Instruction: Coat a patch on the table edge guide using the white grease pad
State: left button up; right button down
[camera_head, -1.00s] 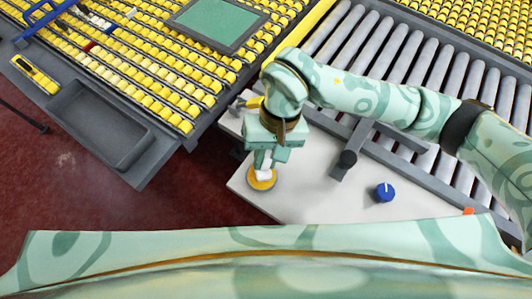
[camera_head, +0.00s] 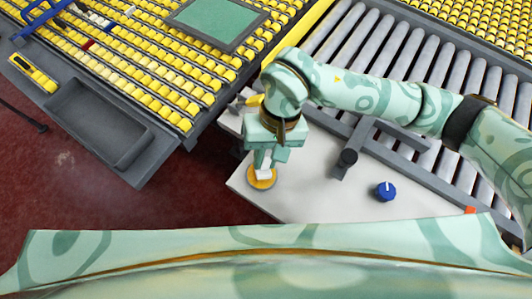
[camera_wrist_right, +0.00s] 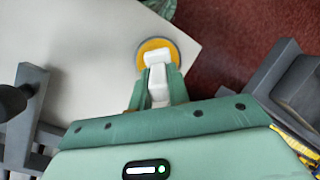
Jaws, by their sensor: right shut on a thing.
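My right gripper (camera_head: 266,166) is shut on the white grease pad (camera_wrist_right: 158,57), a small white block. It holds the pad over a round yellow disc (camera_head: 262,184) with a grey rim, near the left corner of the pale table (camera_head: 310,195). The disc also shows in the right wrist view (camera_wrist_right: 145,45). The pad overlaps the disc; I cannot tell whether they touch. A grey T-shaped bar (camera_head: 362,135) with a dark knob (camera_head: 347,158) lies at the table's back edge and may be the edge guide; I see no clear patch on it. My left gripper is not in view.
A blue knob (camera_head: 386,191) stands on the table's right part. Grey rollers (camera_head: 405,55) run behind the table. Yellow-roller racks (camera_head: 130,75) with a green mat (camera_head: 217,25) and an empty grey tray (camera_head: 98,122) are at left. The table's middle front is clear.

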aim_at(266, 154)
dwell(0.6)
jog(key=shift+r+p, duration=1.75)
jog(key=shift+r, duration=1.75)
